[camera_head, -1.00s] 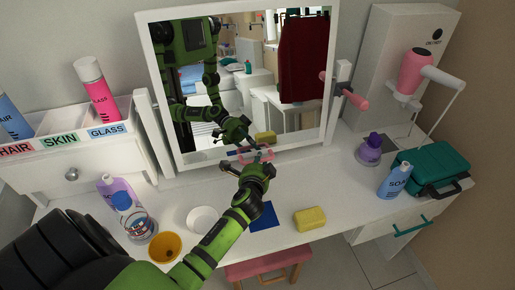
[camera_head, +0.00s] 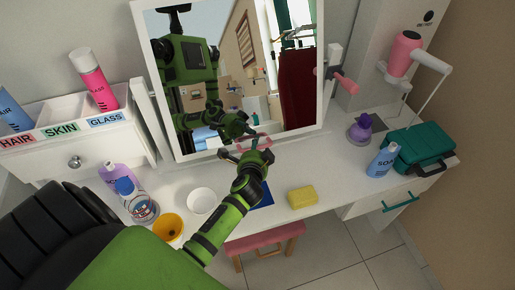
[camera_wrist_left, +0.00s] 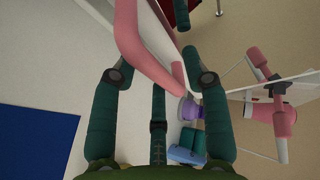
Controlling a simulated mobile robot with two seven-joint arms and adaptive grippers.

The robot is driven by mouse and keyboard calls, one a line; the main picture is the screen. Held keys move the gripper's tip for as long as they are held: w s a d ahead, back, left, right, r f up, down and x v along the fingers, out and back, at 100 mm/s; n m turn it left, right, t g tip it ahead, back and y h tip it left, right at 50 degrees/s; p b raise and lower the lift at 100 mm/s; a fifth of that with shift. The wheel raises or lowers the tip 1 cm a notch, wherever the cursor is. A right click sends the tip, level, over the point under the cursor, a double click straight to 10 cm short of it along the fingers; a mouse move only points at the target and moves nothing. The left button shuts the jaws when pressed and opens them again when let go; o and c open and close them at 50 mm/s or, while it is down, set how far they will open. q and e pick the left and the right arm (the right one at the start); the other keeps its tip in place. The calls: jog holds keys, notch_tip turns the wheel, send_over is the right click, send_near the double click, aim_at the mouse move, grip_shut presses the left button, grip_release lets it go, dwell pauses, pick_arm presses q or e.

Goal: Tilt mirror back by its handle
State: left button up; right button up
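The white-framed mirror (camera_head: 167,110) stands tilted on the dressing table. Its pink handle (camera_head: 266,142) is at the lower edge, partly hidden by my left gripper (camera_head: 240,150). In the left wrist view, the pink handle (camera_wrist_left: 140,45) runs past and between the tips of my left gripper (camera_wrist_left: 160,65). I cannot tell whether a finger touches the handle. My right gripper is not in view.
A pink knob (camera_head: 345,82) is on the mirror's right side. A white bowl (camera_head: 201,201), orange bowl (camera_head: 167,226), bottles and a yellow sponge (camera_head: 302,197) stand near my left arm. A teal case (camera_head: 422,146) and blue soap bottle (camera_head: 382,161) are at right.

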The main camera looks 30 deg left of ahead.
pick_arm(q)
jog(key=shift+s, duration=0.15)
jog(key=v, duration=1.1)
jog(key=shift+s+d+r, duration=0.2)
jog(key=shift+s+d, duration=0.05)
